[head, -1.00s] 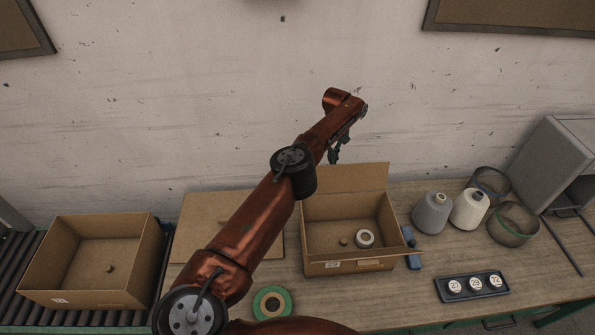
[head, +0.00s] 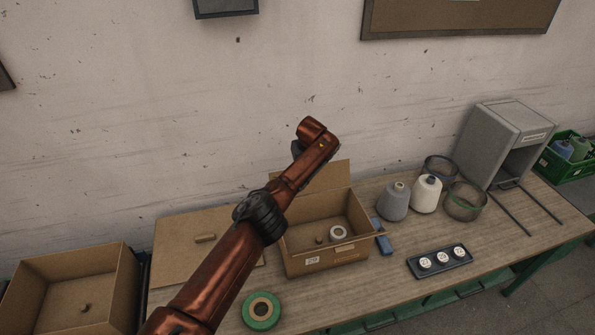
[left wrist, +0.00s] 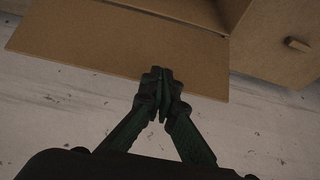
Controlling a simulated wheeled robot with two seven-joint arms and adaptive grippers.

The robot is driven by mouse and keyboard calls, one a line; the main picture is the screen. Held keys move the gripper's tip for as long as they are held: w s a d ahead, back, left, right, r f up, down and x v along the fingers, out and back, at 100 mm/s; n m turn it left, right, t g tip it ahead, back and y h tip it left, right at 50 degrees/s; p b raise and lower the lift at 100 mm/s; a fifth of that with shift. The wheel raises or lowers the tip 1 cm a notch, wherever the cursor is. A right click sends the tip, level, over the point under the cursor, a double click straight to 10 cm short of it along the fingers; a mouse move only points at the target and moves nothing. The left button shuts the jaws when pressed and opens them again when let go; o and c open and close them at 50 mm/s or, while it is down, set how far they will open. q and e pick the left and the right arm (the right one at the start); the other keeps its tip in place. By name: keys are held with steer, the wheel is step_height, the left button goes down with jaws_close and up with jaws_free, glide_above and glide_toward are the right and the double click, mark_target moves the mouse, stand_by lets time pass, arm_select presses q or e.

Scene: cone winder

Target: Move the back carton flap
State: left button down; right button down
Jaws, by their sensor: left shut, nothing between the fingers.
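The open carton (head: 340,258) stands on the workbench with a small peg and a white ring inside. Its back flap (head: 325,176) stands up from the rear edge, partly hidden behind my left arm. In the left wrist view the back flap (left wrist: 125,45) spans the upper part, and my left gripper (left wrist: 160,75) is shut and empty with its fingertips over or against the flap's edge. I cannot tell if they touch. In the head view the left gripper is hidden behind my arm. My right gripper is not in view.
Another open carton (head: 75,295) stands at the left. A flat board (head: 185,235) and a green tape roll (head: 261,311) lie nearby. A grey cone (head: 393,204), white cone (head: 426,196), black tray (head: 441,262) and grey housing (head: 497,140) are to the right.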

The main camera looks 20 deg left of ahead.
arm_select(q)
steer(key=shift+w+a+f, duration=0.55)
steer(key=shift+a+f, duration=0.2)
steer(key=shift+f, duration=0.05)
steer(key=shift+s+a+r, duration=0.2)
steer(key=shift+a, duration=0.1)
steer(key=shift+s+d+r, duration=0.1)
steer(key=shift+d+r, duration=0.1)
steer(key=shift+d, duration=0.1)
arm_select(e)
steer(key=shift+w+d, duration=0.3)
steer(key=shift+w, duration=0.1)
arm_select(q)
steer(key=shift+r+p, duration=0.7)
steer(key=shift+r, duration=0.1)
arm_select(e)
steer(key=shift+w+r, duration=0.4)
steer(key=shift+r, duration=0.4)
